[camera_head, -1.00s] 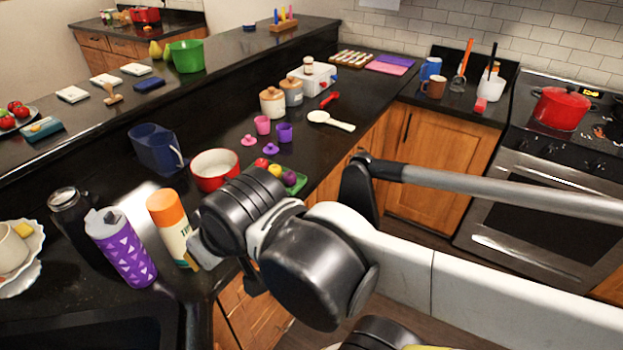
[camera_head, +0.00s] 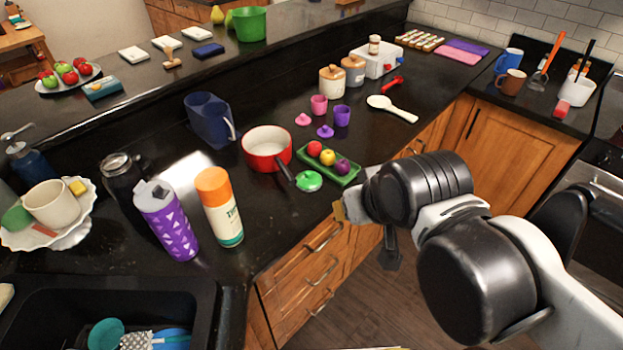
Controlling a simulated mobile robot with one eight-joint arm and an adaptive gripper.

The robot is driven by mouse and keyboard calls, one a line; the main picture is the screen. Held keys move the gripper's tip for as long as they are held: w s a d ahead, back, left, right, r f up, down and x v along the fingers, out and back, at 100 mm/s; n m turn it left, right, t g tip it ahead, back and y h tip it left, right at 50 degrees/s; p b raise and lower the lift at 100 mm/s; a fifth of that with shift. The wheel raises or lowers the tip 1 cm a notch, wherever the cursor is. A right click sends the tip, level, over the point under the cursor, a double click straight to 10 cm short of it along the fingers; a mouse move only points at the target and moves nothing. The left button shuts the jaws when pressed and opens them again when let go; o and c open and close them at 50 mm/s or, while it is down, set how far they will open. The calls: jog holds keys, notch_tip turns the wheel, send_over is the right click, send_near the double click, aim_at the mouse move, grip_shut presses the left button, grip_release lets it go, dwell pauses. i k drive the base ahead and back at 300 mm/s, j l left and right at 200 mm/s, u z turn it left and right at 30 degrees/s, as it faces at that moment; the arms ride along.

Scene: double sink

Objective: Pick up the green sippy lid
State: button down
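The green sippy lid (camera_head: 308,181) is a small round bright-green lid with a pale patch on top. It lies on the black counter between the red saucepan's (camera_head: 267,148) dark handle and the green tray (camera_head: 346,178). My gripper (camera_head: 366,232) is to the right of and nearer than the lid, over the counter's front edge, and does not touch it. Its two fingers look spread apart with nothing seen between them. The inner side of the gripper is partly hidden by its own black body.
The tray holds small red, yellow and purple pieces. A orange-capped bottle (camera_head: 219,207) and purple tumbler (camera_head: 166,220) stand to the left. Pink (camera_head: 303,119) and purple (camera_head: 325,131) lids lie behind. The sink (camera_head: 110,285) is at lower left. Bare counter lies just in front of the lid.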

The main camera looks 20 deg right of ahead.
aim_at(309, 181)
jog(key=k+l, duration=0.1)
jog(key=l, duration=1.8)
jog(key=k+z, duration=0.05)
jog(key=k, duration=0.05)
